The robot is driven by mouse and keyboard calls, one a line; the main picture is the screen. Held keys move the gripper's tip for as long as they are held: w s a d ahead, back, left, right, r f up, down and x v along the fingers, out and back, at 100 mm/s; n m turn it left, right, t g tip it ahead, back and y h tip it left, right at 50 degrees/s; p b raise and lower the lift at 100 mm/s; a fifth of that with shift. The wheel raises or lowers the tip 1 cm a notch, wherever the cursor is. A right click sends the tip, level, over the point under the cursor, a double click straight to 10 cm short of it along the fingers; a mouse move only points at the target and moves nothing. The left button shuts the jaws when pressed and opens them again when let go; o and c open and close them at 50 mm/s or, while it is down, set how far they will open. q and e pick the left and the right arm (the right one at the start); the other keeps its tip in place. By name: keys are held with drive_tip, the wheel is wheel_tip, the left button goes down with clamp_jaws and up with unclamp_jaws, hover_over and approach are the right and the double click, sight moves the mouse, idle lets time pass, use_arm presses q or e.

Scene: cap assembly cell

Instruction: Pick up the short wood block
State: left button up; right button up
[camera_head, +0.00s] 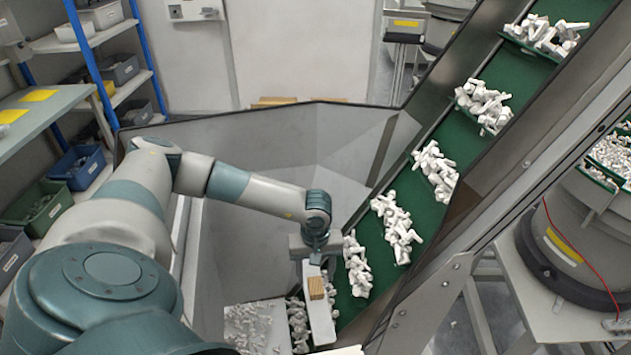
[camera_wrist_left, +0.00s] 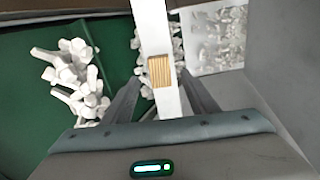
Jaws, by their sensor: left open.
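The short wood block (camera_head: 316,288) is a small tan block with visible grain. It lies on a narrow white bar (camera_head: 320,325) beside the green conveyor. My left gripper (camera_head: 315,259) is above and just behind the block in the head view. In the left wrist view the block (camera_wrist_left: 160,72) shows between the two dark fingers of my left gripper (camera_wrist_left: 160,80), which stand apart on either side of the white bar. The gripper is open and holds nothing. My right gripper is not in view.
A green conveyor (camera_head: 455,123) with several heaps of white caps (camera_head: 396,228) slopes up to the right, close to the bar. A grey hopper wall (camera_head: 250,150) surrounds the bar's area. More white parts (camera_head: 250,325) lie left of the bar. Shelves with bins (camera_head: 78,165) stand at left.

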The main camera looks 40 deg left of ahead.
sight(315, 285)
use_arm(q)
drive_tip(key=shift+f+p, duration=0.65)
drive_tip(key=shift+p, duration=0.1)
wheel_tip(315, 285, down, 3)
drive_tip(key=shift+a+p, duration=0.15)
drive_tip(key=shift+p, duration=0.5)
drive_tip(key=shift+w+f, duration=0.1)
drive_tip(key=shift+f, duration=0.35)
drive_tip(key=c, duration=1.1)
